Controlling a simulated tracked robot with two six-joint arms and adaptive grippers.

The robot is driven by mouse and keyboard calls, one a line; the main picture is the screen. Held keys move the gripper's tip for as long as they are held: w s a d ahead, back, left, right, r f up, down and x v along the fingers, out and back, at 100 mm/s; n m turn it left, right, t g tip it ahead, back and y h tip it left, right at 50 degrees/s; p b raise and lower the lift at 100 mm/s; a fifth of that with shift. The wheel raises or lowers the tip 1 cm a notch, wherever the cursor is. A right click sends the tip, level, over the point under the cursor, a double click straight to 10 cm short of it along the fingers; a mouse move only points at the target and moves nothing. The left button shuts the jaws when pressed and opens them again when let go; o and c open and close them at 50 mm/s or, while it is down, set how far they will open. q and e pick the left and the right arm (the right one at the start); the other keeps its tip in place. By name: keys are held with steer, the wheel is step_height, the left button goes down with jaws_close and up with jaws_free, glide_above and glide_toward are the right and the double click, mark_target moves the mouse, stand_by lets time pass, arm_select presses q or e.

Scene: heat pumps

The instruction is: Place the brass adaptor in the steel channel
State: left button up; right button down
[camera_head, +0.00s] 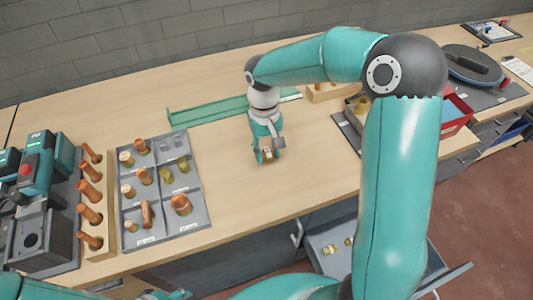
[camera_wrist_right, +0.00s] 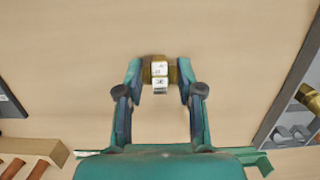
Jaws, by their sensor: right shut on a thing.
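My right gripper (camera_head: 267,156) is shut on the brass adaptor (camera_head: 268,152) over bare wood in the middle of the bench. In the right wrist view the brass adaptor (camera_wrist_right: 173,72) sits between the two fingertips of the gripper (camera_wrist_right: 160,78), with a white printed label on its front. The channel (camera_head: 205,108), a long green-looking rail, lies behind my right gripper along the back of the bench. My right forearm and wrist hide part of it. Its green edge (camera_wrist_right: 258,162) shows at the bottom of the right wrist view. My left gripper is not in view.
A grey compartment tray (camera_head: 187,224) of brass and copper fittings stands to the left. Beside it are a wooden rack (camera_head: 99,252) of copper pipes and a teal machine (camera_head: 40,165). A red bin (camera_head: 456,112) stands to the right. An open drawer (camera_head: 440,262) juts out in front.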

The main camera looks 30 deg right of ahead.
steer(key=shift+f, duration=0.95)
steer(key=shift+f, duration=0.15)
steer(key=c, duration=0.7)
jaws_free()
steer(key=shift+r, duration=0.2)
